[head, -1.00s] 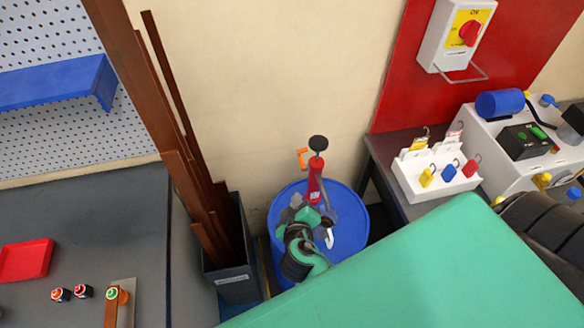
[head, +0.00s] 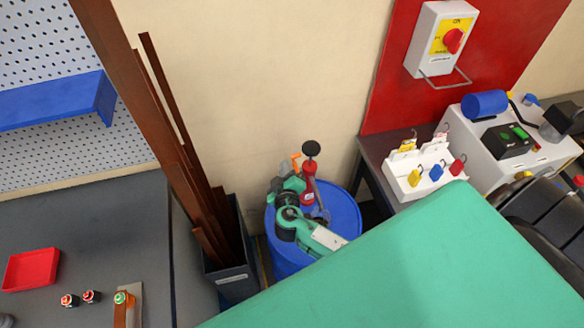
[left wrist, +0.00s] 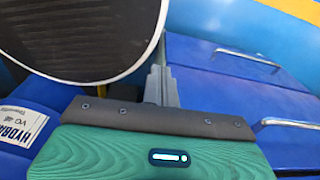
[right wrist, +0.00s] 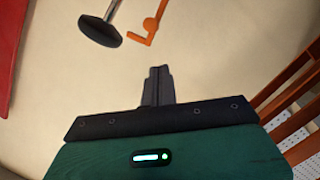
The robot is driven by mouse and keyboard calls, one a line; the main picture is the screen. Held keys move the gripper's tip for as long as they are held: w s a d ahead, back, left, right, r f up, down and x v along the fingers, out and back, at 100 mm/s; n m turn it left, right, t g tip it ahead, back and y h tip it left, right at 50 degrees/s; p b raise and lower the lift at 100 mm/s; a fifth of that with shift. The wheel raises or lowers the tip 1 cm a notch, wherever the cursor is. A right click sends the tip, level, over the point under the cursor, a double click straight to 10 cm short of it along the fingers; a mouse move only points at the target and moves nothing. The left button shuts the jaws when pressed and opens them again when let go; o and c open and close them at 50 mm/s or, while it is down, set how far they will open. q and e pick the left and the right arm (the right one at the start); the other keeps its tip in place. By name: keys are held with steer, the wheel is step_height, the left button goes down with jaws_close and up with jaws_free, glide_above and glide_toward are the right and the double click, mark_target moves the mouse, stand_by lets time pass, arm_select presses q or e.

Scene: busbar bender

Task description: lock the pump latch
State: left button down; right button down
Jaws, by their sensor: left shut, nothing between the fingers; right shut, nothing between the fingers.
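The red hand pump (head: 308,190) stands on the blue drum (head: 345,215), with a black knob (head: 311,149) on top. The orange latch (head: 296,156) shows beside the pump's upper part, partly covered by my right gripper (head: 297,167). In the right wrist view, the L-shaped orange latch (right wrist: 150,25) lies just beyond my shut, empty right fingers (right wrist: 158,72), and the black knob (right wrist: 98,30) is to its left. I cannot tell whether the fingers touch the latch. My left gripper (left wrist: 160,72) shows only in its wrist view, shut and empty.
Brown bars (head: 185,160) stand in a dark bin (head: 232,270) left of the drum. A white padlock rack (head: 425,180) sits on the dark table at right. Blue drawers with metal handles (left wrist: 245,57) and a dark round disc (left wrist: 80,35) are near my left gripper.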

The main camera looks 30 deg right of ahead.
steer(key=shift+s+d+f+p, duration=0.2)
steer(key=shift+d+f+p, duration=0.05)
steer(key=shift+d+f, duration=0.35)
steer(key=shift+s+d+f+p, duration=0.2)
steer(key=shift+d+f, duration=0.25)
steer(key=shift+f, duration=0.1)
steer(key=b, duration=0.1)
steer(key=d+m+b, duration=0.1)
steer(key=d+m+y+b, duration=0.1)
steer(key=b, duration=0.1)
steer(key=shift+s+r, duration=0.3)
